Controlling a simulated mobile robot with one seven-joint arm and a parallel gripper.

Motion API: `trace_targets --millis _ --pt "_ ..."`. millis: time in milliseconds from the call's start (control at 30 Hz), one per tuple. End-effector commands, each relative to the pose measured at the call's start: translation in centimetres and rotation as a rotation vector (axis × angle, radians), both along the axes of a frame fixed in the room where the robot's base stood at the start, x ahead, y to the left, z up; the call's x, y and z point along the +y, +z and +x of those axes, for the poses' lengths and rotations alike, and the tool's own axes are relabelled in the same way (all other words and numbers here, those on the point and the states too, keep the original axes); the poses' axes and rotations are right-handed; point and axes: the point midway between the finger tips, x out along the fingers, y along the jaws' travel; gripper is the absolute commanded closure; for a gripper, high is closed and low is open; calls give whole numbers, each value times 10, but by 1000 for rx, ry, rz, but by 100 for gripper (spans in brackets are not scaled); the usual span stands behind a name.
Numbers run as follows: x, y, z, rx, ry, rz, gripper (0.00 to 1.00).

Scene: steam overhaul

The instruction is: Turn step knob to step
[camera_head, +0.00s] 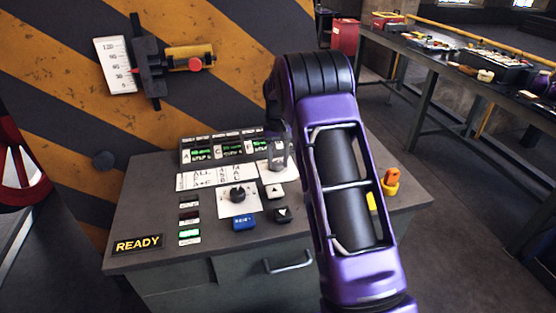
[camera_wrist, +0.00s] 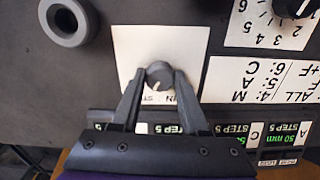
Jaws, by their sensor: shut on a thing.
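The step knob (camera_wrist: 159,75) is a small grey round knob on a white label plate (camera_wrist: 185,45). My gripper (camera_wrist: 159,78) is shut on it, with one dark finger on each side in the wrist view. The plate's lettering is upside down there and partly covered by the fingers, so I cannot read where the knob points. In the head view my gripper (camera_head: 278,158) is over the same plate (camera_head: 264,168) on the console; the knob is hidden there.
A black numbered dial (camera_head: 237,194), a blue button (camera_head: 243,222) and arrow buttons (camera_head: 275,191) lie close by on the console (camera_head: 150,215). Green displays (camera_head: 232,149) line its back. A lit READY sign (camera_head: 138,244) is front left. An orange-topped yellow part (camera_head: 391,180) stands right of my arm.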

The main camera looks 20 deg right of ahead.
Motion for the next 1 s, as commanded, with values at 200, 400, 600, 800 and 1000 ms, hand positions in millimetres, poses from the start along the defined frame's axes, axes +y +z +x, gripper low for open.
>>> trace_targets --millis 200,400,600,800,1000 --pt "0 0 0 -1 -5 1 100" --pt "0 0 0 -1 -5 1 43" --pt "0 0 0 -1 -3 1 26" --pt "0 1 0 -1 -3 1 26" --pt "0 23 1 -5 -3 1 26"
